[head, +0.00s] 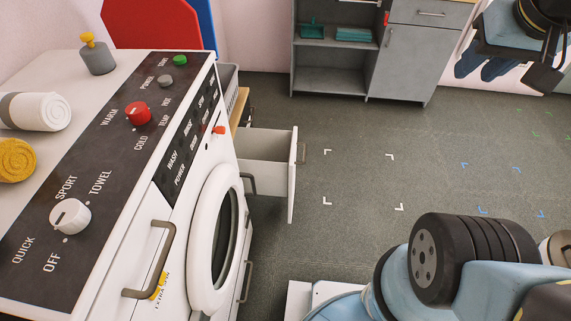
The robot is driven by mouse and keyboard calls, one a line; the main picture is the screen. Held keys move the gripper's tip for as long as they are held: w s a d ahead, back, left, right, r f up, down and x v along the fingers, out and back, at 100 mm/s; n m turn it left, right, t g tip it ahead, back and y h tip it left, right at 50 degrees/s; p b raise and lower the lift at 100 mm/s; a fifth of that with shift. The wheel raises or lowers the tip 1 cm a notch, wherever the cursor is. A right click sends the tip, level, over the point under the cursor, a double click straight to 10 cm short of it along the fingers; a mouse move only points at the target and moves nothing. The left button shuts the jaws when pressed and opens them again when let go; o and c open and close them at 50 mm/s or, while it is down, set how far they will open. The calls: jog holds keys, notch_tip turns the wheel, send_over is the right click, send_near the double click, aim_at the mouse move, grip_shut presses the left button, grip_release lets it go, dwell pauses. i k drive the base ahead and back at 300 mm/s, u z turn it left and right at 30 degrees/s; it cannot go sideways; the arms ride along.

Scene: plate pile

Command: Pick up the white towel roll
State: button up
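The white towel roll (40,111) lies on its side on top of the washing machine, at the left edge of the head view. It has a grey band, and its left end is cut off by the frame. A yellow towel roll (14,160) lies just in front of it. Part of my arm with dark end pieces, apparently my gripper (545,78), is at the top right, far from the towel roll. I cannot make out its fingers clearly. Nothing of mine touches the roll.
The washing machine (110,180) has raised knobs and handles along its front. A grey weight-like object (97,58) with a yellow knob stands at its back. An open white drawer (268,148) juts out beyond it. A grey cabinet (406,60) stands behind open floor (350,175).

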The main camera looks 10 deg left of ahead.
aim_at(20, 111)
jog(key=z, duration=0.85)
jog(key=i, duration=0.15)
jog(key=u, duration=3.2)
jog(key=k, duration=0.65)
jog(key=z, duration=2.2)
jog(key=k, duration=0.1)
jog(key=u, duration=1)
jog(key=i, duration=0.5)
jog(key=z, duration=0.1)
